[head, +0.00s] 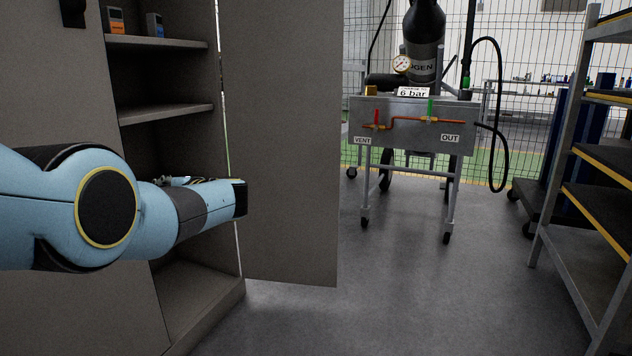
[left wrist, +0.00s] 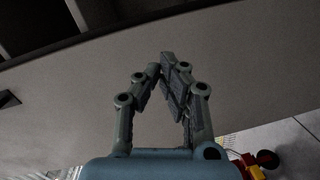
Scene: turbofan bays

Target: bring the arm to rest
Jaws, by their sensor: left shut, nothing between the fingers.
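My left arm (head: 107,207) reaches in from the left in the head view, in front of an open grey cabinet. Its gripper is hard to make out there, past the dark wrist end. In the left wrist view my left gripper (left wrist: 165,72) has its fingertips together, with nothing between them. A broad grey-brown panel fills much of the view behind the fingers. I cannot tell how far the fingers are from it. My right gripper is in neither view.
The cabinet's shelf (head: 165,113) and open door (head: 280,140) stand close to my left arm. A wheeled cart with a valve panel (head: 410,135) stands beyond, and a shelf rack (head: 560,150) at the right. The floor (head: 400,290) between is clear.

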